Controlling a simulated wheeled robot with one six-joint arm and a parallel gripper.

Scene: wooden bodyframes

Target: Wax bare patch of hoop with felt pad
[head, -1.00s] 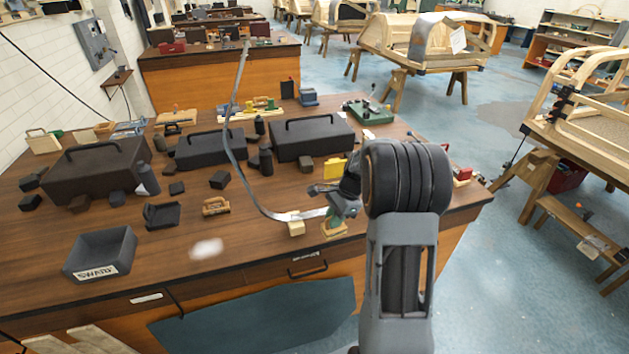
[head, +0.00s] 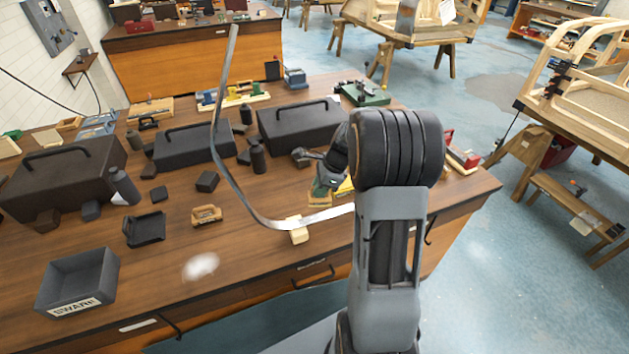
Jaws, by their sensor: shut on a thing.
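The hoop (head: 217,135) is a thin grey curved strip. It rises at its far end and bends low along the front of the bench, where a pale wooden block (head: 297,236) sits at its lower bend. Its right end runs behind my arm. My gripper (head: 323,182) is on the far side of the hoop's lower stretch, shut on a small green and tan piece (head: 320,197), which looks like the felt pad. The pad appears apart from the hoop, but my wrist partly hides it. I cannot make out the bare patch.
Dark toolboxes (head: 300,128) stand behind my gripper. A grey labelled tray (head: 77,278), a small dark tray (head: 145,230) and a tan wooden piece (head: 207,215) lie left. A whitish blurred spot (head: 201,266) marks the bench (head: 240,258). Open bench lies around it.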

